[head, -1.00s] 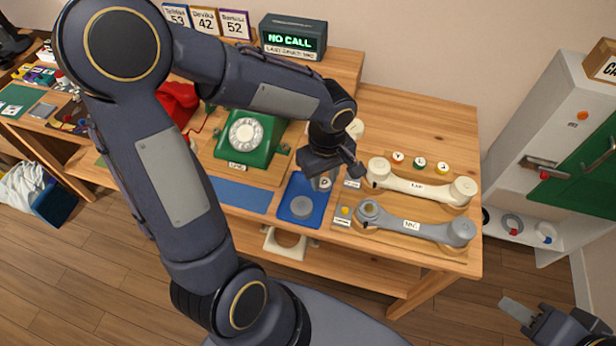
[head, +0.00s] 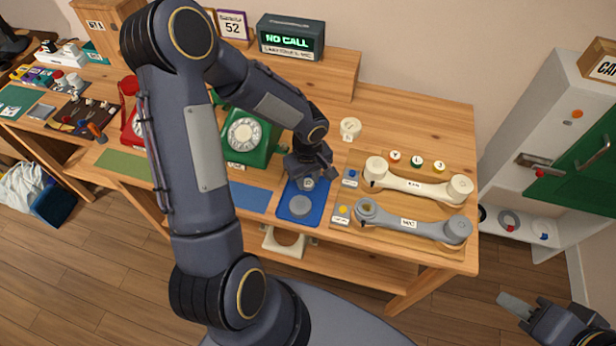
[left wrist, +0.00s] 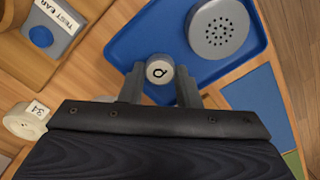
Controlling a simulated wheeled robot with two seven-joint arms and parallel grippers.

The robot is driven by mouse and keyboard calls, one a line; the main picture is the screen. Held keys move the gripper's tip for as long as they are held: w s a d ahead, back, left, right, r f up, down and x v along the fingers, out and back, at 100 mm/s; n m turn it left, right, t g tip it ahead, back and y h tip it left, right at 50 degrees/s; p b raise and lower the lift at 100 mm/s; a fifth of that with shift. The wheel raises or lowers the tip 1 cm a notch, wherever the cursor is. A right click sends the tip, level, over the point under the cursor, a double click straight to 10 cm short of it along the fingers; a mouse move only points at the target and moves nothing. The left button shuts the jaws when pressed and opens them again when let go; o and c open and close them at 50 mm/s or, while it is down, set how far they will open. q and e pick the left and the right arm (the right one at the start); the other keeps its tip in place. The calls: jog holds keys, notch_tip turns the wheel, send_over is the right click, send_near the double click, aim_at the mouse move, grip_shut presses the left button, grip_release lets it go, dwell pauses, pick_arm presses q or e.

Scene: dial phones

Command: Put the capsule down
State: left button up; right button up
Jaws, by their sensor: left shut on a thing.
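The capsule (left wrist: 160,72) is a small pale cylinder with a dark mark on its top face. It sits between the fingers of my left gripper (left wrist: 160,82), which is shut on it. In the head view my left gripper (head: 312,178) is over the far half of a blue tray (head: 294,212), and the capsule (head: 308,184) shows just below the fingers. I cannot tell whether it touches the tray. A grey perforated disc (left wrist: 218,28) lies in the tray beside it. My right gripper (head: 518,306) is at the lower right, away from the table; its jaw opening is unclear.
A green dial phone (head: 248,135) stands left of the tray. White (head: 420,185) and grey (head: 412,225) handsets lie to the right. A small box with a blue button (left wrist: 40,36) sits next to the tray. A round pale part labelled 34 (left wrist: 25,120) is nearby.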

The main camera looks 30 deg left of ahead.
pick_arm(q)
jog(key=shift+f, duration=0.2)
jog(key=o, duration=0.7)
jog(key=shift+o, duration=0.2)
jog(key=shift+r, duration=0.1)
